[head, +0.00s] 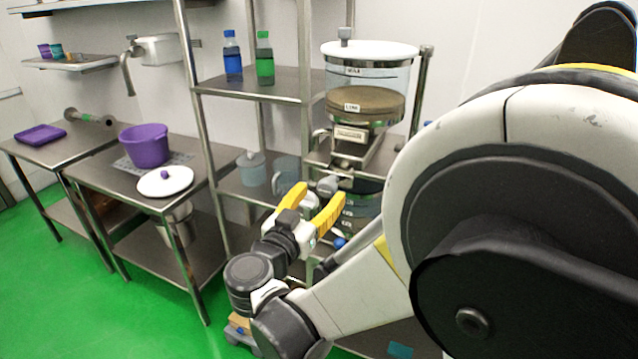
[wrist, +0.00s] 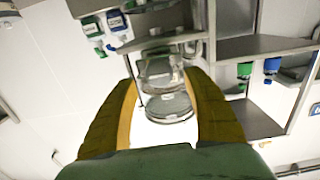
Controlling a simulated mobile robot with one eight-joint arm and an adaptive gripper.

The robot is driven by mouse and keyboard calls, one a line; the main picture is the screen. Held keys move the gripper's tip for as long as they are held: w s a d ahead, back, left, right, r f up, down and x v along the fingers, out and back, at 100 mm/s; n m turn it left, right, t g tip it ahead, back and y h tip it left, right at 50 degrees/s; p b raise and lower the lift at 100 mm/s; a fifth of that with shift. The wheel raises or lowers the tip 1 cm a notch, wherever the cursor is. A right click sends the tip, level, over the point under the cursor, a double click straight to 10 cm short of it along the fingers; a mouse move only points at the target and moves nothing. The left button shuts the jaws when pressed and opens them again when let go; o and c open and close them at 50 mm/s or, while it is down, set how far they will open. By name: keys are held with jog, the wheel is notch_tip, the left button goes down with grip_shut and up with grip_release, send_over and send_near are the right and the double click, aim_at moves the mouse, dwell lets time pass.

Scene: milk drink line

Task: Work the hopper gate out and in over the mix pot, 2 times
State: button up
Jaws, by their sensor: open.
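The clear hopper (head: 390,78) with a white lid and brown contents stands on the steel rack in the head view. Its metal gate (head: 350,152) sits below it, with a grey knob (head: 327,186) at the front. The clear mix pot (head: 362,205) shows under the gate, partly hidden by my arm and gripper. My gripper (head: 318,193) has its yellow fingers spread, and the knob appears between the tips; I cannot tell the depth gap. In the wrist view the hopper (wrist: 168,104) appears upside down between my open fingers (wrist: 163,82). Nothing is held.
Blue (head: 232,58) and green (head: 265,60) bottles stand on the rack's upper shelf, left of the hopper. Clear containers (head: 252,168) sit on the shelf below. A steel table (head: 125,172) at left holds a purple pot (head: 145,146) and a white lid (head: 165,182). Green floor is open at left.

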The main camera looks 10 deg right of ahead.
aim_at(327, 196)
jog(key=v, duration=0.8)
jog(key=shift+s+a, duration=0.2)
jog(key=shift+s, duration=0.1)
jog(key=shift+o, duration=0.3)
jog(key=b+x, duration=0.4)
jog(key=x, duration=0.8)
jog(key=shift+w+d+f, duration=0.15)
jog(key=shift+w+f, duration=0.05)
